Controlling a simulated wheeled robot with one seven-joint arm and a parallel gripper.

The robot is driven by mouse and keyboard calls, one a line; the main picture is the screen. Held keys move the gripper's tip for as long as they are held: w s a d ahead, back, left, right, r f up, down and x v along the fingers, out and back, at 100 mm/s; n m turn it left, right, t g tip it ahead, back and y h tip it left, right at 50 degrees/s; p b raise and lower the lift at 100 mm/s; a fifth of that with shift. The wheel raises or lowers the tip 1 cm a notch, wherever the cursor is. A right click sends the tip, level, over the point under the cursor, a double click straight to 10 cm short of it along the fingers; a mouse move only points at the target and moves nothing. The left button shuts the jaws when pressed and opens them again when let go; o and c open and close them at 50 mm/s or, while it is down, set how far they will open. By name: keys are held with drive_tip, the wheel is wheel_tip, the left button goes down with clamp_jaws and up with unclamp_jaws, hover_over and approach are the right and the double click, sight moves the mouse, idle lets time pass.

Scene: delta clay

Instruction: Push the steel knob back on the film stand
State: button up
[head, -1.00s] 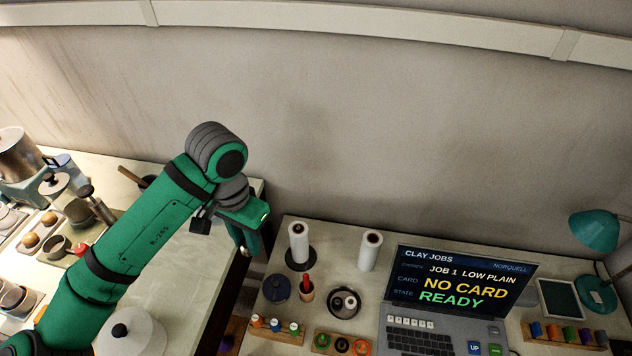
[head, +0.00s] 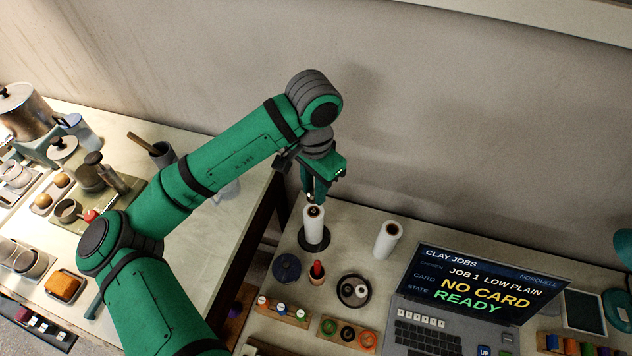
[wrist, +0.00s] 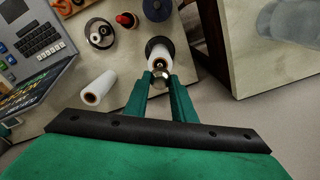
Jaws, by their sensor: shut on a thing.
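The film stand has a dark round base (head: 325,243) and carries a white film roll (head: 313,228), upright near the desk's back left. In the wrist view the roll (wrist: 158,48) is seen nearly end-on. My gripper (head: 315,200) is directly above the top of the roll, pointing down. In the wrist view its green fingertips (wrist: 160,76) are closed around the small shiny steel knob (wrist: 160,73). The knob is at or just over the roll's upper end; I cannot tell whether it touches the stand's post. The fingers mostly hide it in the head view.
A second white roll (head: 387,240) stands to the right. The laptop (head: 480,290) is further right. A gap separates the left counter (head: 235,225).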

sight(314, 208)
drive_tip(key=shift+w+f, duration=0.1)
drive_tip(key=shift+f, duration=1.95)
drive_tip(key=shift+a, duration=0.1)
drive_tip(key=shift+s, duration=0.2)
drive_tip(key=shift+f, duration=0.2)
idle(0.9)
drive_tip(key=o, duration=1.1)
drive_tip(key=shift+o, duration=0.6)
